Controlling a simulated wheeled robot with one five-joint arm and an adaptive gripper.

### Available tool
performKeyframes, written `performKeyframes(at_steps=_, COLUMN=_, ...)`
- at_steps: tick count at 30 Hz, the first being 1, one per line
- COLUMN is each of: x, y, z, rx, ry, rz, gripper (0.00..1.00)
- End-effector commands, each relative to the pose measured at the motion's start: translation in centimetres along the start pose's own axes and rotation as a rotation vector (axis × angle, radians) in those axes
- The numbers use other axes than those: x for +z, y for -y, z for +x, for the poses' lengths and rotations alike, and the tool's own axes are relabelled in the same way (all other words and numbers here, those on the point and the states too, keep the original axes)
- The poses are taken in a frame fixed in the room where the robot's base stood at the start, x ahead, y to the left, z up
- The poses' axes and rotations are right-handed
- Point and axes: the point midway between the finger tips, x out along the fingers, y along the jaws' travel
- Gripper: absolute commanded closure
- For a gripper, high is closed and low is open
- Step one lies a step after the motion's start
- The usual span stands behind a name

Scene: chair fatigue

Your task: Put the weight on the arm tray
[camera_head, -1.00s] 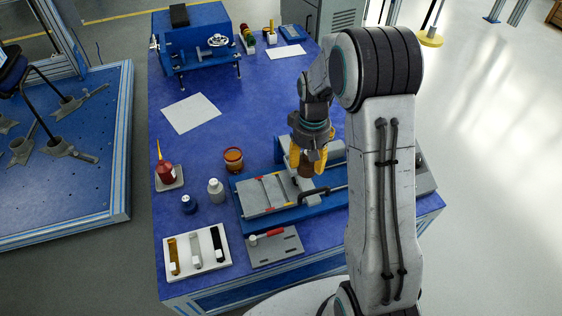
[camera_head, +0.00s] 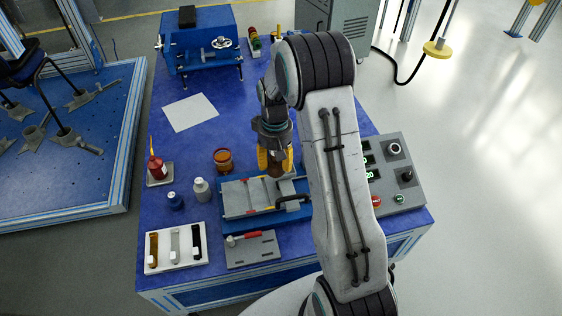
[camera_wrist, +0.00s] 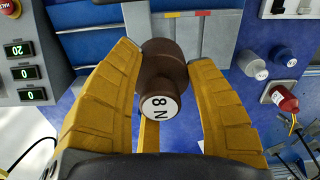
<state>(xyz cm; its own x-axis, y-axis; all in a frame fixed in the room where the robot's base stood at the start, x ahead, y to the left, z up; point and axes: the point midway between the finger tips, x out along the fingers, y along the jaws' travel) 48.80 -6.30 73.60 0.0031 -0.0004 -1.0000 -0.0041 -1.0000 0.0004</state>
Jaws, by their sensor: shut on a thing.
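A brown weight marked "8 N" (camera_wrist: 160,88) is between the yellow fingers of my gripper (camera_wrist: 168,75) in the wrist view. The fingers are shut on its sides. In the head view my gripper (camera_head: 275,160) points down over the back of a blue fixture, and the weight (camera_head: 276,172) shows partly below the fingertips. A grey plate with red and yellow marks (camera_head: 240,203) lies on the fixture in front of the gripper; it also shows in the wrist view (camera_wrist: 188,36). I cannot tell for sure which surface is the arm tray. My arm hides the fixture's right end.
A control box (camera_head: 400,190) with green displays stands right of my arm. A white sample tray (camera_head: 160,258) and a grey plate (camera_head: 252,252) lie in front.

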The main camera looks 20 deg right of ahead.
Motion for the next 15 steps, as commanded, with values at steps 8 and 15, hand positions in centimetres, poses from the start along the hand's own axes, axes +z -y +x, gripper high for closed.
performKeyframes(at_steps=8, x=-3.8, y=-3.0, z=2.8, rx=0.001, ry=-0.002, rz=0.003, gripper=0.85)
performKeyframes(at_steps=15, x=-5.7, y=-4.4, z=4.1, rx=0.001, ry=-0.003, rz=0.001, gripper=0.85)
